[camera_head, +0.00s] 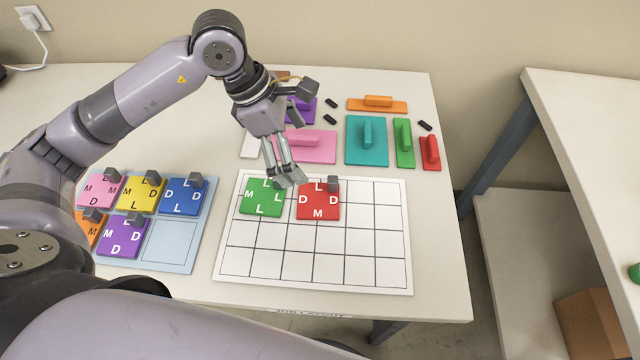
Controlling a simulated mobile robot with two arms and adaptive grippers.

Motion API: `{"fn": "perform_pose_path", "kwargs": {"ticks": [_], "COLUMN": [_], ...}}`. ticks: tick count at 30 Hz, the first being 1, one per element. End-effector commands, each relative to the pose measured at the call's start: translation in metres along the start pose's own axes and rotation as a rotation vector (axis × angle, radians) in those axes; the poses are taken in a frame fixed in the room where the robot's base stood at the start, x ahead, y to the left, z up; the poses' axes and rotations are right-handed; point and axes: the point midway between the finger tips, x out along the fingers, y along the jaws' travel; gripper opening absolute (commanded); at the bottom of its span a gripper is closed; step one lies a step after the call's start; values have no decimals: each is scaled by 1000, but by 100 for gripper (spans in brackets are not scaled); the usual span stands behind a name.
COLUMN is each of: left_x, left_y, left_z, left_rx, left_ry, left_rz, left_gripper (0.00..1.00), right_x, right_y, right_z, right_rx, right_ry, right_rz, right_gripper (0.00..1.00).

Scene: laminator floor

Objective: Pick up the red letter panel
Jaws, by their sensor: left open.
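The red letter panel (318,204) lies on the white grid board (352,271), in its upper middle part. My right gripper is not in view.
A light blue board (169,243) at left holds several coloured letter panels. Pieces with handles, such as a teal one (366,140) and a red one (430,153), lie behind the grid board. Most of the grid's lower and right cells are bare. A second table (590,130) stands at right.

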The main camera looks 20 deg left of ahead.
Motion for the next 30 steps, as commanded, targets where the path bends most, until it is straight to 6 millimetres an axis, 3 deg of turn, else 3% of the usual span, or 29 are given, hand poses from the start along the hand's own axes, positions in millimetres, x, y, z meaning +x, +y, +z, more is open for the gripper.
{"fn": "perform_pose_path", "kwargs": {"ticks": [4,12,20,30], "left_x": [33,86,105,150], "left_y": [-2,-1,-1,-2], "left_z": [1,1,1,5], "left_rx": [0,-1,0,-1], "left_ry": [1,1,1,1], "left_rz": [-7,-4,-1,-1], "left_gripper": [98,98,98,98], "right_x": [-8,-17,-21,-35], "right_y": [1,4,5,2], "right_z": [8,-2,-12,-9], "right_rx": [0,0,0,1], "right_ry": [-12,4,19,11], "right_rz": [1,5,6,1], "right_gripper": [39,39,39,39]}}
